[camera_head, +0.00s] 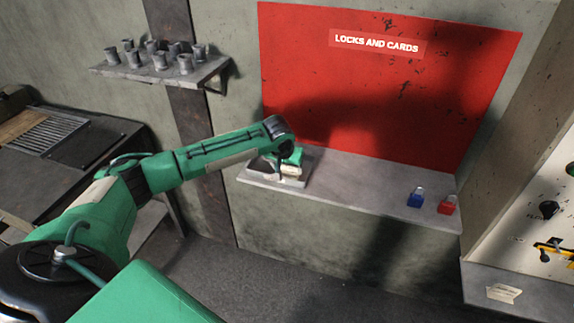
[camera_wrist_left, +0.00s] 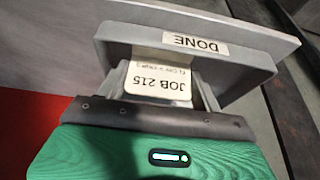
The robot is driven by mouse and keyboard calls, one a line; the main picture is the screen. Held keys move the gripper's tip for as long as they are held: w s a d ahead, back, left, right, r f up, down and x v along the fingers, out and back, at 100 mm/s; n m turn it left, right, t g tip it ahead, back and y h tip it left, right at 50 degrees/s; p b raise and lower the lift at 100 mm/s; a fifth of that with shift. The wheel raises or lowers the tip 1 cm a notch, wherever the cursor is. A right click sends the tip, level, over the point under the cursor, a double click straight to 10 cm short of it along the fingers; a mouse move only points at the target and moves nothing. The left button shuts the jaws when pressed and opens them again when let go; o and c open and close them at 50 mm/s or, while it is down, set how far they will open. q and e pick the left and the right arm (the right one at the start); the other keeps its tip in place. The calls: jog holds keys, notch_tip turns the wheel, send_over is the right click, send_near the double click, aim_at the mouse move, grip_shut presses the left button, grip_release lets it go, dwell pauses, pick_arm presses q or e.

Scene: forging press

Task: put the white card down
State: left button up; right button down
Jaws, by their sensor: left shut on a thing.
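My left gripper (camera_head: 286,168) is at the left end of the shelf under the red board, its fingers mostly hidden by the wrist. In the left wrist view it is shut on the white card (camera_wrist_left: 158,82), which reads "JOB 215" upside down. The card's far edge is over the grey tray (camera_wrist_left: 112,48) with a "DONE" label (camera_wrist_left: 196,44). I cannot tell whether the card touches the tray. The tray (camera_head: 262,177) also shows in the head view, under the gripper. My right gripper is not in view.
A blue padlock (camera_head: 414,198) and a red padlock (camera_head: 447,205) stand on the right part of the shelf (camera_head: 350,185). The middle of the shelf is clear. A small shelf (camera_head: 155,73) with several metal pieces is at upper left. A control cabinet (camera_head: 535,215) stands at right.

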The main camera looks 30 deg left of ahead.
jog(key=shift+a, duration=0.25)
pick_arm(q)
jog(key=o, duration=0.9)
jog(key=shift+o, duration=0.2)
jog(key=b+v, duration=0.2)
jog(key=v, duration=1)
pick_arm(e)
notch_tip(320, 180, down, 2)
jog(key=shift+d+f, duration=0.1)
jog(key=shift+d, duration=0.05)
